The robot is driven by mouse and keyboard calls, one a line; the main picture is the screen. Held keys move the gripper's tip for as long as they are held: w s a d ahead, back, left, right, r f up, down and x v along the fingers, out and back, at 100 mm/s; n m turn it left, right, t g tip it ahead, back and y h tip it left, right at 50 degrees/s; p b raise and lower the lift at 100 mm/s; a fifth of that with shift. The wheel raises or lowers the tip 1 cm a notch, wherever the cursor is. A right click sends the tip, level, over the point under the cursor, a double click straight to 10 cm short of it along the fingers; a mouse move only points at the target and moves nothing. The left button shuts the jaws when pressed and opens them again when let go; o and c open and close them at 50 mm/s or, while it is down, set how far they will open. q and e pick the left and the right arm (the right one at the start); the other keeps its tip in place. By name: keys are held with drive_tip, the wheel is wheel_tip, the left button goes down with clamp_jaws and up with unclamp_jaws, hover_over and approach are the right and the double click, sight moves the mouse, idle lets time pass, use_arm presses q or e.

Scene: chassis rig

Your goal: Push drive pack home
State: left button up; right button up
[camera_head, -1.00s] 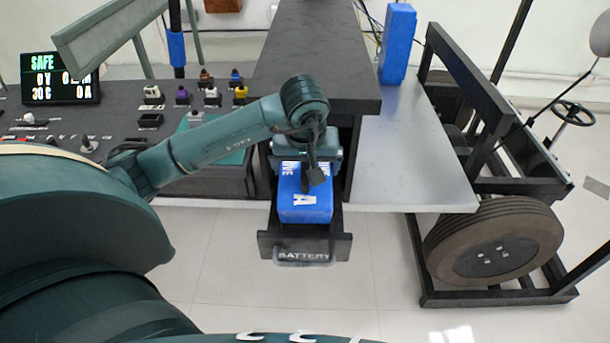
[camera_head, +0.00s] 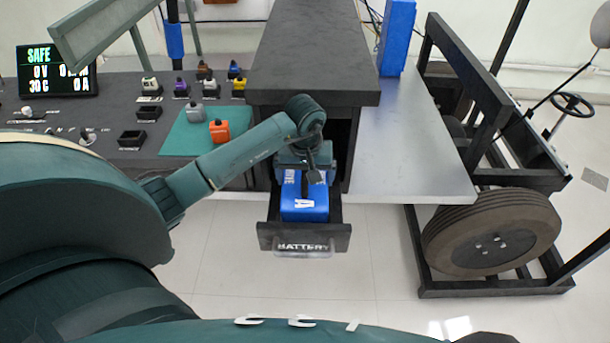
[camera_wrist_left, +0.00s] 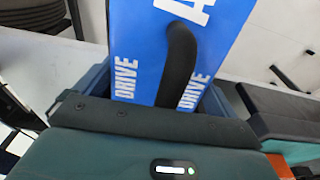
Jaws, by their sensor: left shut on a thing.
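The blue drive pack (camera_head: 305,208) with a white letter A sits in the pulled-out drawer (camera_head: 275,240) marked BATTERY, under the dark bench. My left gripper (camera_head: 305,175) reaches over the pack from above and is shut on it. In the left wrist view the blue pack (camera_wrist_left: 135,45) fills the upper middle, with DRIVE lettering and a black handle (camera_wrist_left: 180,62); my left gripper's dark body (camera_wrist_left: 150,118) lies right against it. The fingertips and the pack's underside are hidden. My right gripper is not in view.
The dark bench top (camera_head: 315,50) overhangs the drawer. A grey metal shelf (camera_head: 405,150) stands right of it, with a wheeled chassis frame (camera_head: 490,235) beyond. At left, an orange block (camera_head: 219,131) lies on a green mat (camera_head: 185,140) near a SAFE display (camera_head: 55,72). Floor before the drawer is clear.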

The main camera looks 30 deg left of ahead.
use_arm(q)
drive_tip(key=shift+w+a+r+g+h, duration=0.1)
drive_tip(key=shift+w+r+g+h, duration=0.25)
drive_tip(key=shift+g, duration=0.35)
drive_tip(key=shift+f, duration=1.55)
drive_tip(key=shift+a+f, duration=0.1)
drive_tip(key=shift+f, duration=0.05)
drive_tip(key=o, duration=1.6)
drive_tip(key=shift+s+f, duration=0.1)
drive_tip(key=shift+s, duration=0.05)
wheel_tip(320, 180, up, 11)
drive_tip(key=shift+r, duration=0.65)
